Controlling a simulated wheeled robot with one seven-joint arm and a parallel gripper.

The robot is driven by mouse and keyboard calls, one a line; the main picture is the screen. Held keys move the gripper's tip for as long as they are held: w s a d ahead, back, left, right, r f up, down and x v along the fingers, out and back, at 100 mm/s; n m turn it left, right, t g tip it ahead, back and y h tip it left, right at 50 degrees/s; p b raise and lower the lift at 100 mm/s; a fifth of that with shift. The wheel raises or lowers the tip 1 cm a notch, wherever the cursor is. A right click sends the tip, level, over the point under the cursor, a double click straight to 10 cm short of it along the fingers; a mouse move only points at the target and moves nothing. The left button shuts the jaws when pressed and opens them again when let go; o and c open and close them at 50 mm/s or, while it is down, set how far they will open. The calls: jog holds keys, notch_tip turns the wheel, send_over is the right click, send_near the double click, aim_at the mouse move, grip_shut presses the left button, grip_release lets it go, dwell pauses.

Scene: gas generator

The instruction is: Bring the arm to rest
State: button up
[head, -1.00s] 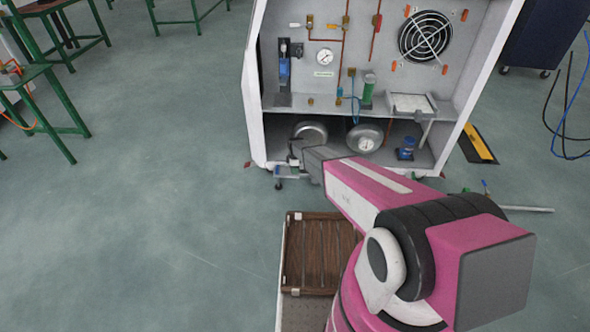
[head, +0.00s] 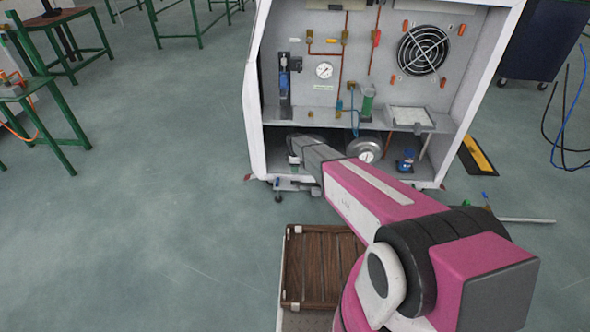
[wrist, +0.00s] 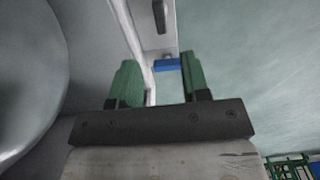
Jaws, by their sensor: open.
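My gripper (wrist: 158,82) shows in the wrist view with its two green fingers apart and nothing between them. Beyond the fingers are a white cabinet edge and a small blue piece (wrist: 167,65). In the head view my pink and white arm reaches from the lower right toward the lower left bay of the gas generator cabinet (head: 254,115). The fingers are hidden there behind my own arm. A large rounded grey tank (wrist: 30,75) fills the left of the wrist view, close to the gripper; I cannot tell whether they touch.
The cabinet's lower bay holds a round gauge tank (head: 366,149) and a blue item (head: 405,160). A brown slatted crate (head: 315,268) is below my arm. Green-framed tables (head: 45,95) stand at the left. A yellow and black ramp (head: 478,157) lies right.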

jog(key=s+d+r+m, duration=0.6)
jog(key=s+r, duration=0.3)
jog(key=s, duration=0.2)
jog(key=s+d+r+m, duration=0.6)
jog(key=s+d+r, duration=0.3)
jog(key=s+r, duration=0.1)
jog(key=s+d+r+m, duration=0.5)
jog(key=s+d+r, duration=0.3)
jog(key=s, duration=0.5)
notch_tip(320, 180, up, 2)
jog(key=shift+d+r+m, duration=0.1)
jog(key=shift+d+m, duration=0.15)
jog(key=shift+m, duration=0.15)
jog(key=shift+o, duration=0.2)
